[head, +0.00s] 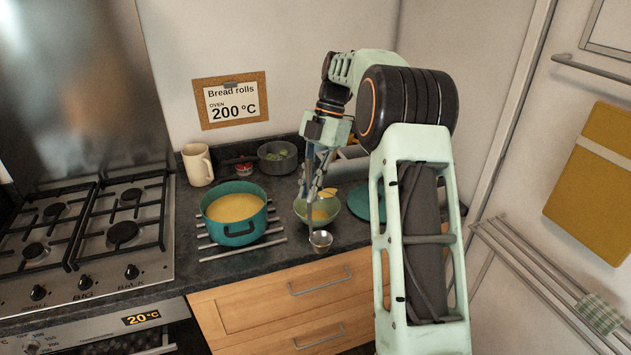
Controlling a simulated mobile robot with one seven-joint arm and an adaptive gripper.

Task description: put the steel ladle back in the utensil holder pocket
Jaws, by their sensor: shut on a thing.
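The steel ladle (320,241) hangs below my gripper (316,186), bowl down and handle roughly upright. My gripper is shut on its handle. The ladle's bowl shows in front of the green bowl, near the counter's front edge; I cannot tell whether it touches anything. I cannot make out the utensil holder or its pocket; my arm covers part of the counter's right side and the wall behind it.
A teal pot (234,233) of yellow soup stands on a metal rack. The green bowl (329,205) holds yellow pieces. A mug (198,166), a small red-topped jar (244,169) and a grey pot (277,158) stand behind. A gas hob (122,233) is left.

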